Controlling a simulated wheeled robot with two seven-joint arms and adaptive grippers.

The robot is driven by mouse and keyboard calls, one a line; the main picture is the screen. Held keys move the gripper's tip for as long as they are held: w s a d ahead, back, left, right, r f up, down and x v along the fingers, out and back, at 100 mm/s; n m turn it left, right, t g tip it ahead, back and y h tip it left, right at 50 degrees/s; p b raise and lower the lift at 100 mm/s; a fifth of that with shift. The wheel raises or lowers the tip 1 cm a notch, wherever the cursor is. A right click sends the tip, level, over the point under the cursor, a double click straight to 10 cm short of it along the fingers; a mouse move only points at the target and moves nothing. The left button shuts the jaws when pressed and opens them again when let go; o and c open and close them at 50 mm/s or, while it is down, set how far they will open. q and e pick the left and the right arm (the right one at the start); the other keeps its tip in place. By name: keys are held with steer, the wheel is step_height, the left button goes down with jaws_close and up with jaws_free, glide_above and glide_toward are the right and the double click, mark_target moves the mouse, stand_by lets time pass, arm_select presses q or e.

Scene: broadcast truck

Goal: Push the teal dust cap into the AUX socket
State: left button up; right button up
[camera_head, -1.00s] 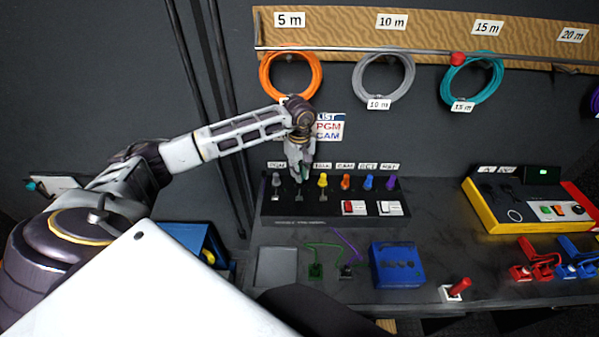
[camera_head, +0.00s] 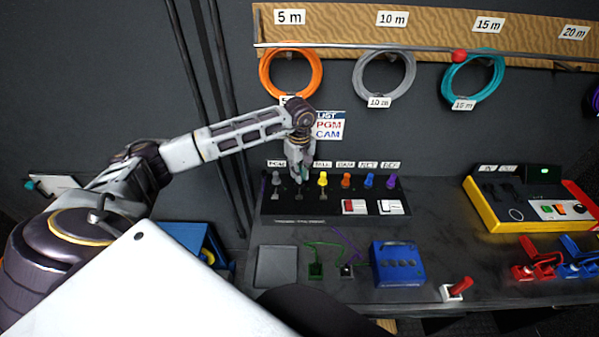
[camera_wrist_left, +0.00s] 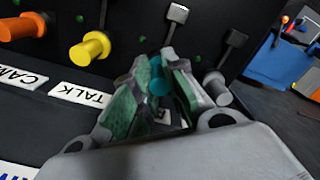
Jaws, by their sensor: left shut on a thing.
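My left gripper (camera_head: 299,174) is at the front of the black panel (camera_head: 330,211), between a grey cap (camera_head: 276,178) and a yellow cap (camera_head: 323,180). In the left wrist view its green-padded fingers (camera_wrist_left: 162,88) are shut on the teal dust cap (camera_wrist_left: 158,76). The cap is close to the panel face, in line with the yellow cap (camera_wrist_left: 90,48) and the grey cap (camera_wrist_left: 217,88). The fingers hide much of it, and I cannot tell how deep it sits. The AUX label is hidden behind the gripper. My right gripper is not in view.
Orange (camera_head: 346,181), blue (camera_head: 368,181) and purple (camera_head: 391,182) caps continue the row to the right. Two rocker switches (camera_head: 354,206) are below them. A blue box (camera_head: 397,264) and a red-handled switch (camera_head: 457,289) stand in front. Cable coils (camera_head: 291,72) hang above.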

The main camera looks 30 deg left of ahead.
arm_select(q)
steer(key=shift+f+b, duration=0.5)
steer(key=shift+f, duration=0.15)
steer(key=o, duration=0.8)
steer(key=shift+o, duration=0.2)
steer(key=shift+r, duration=6)
steer(key=shift+s, duration=0.1)
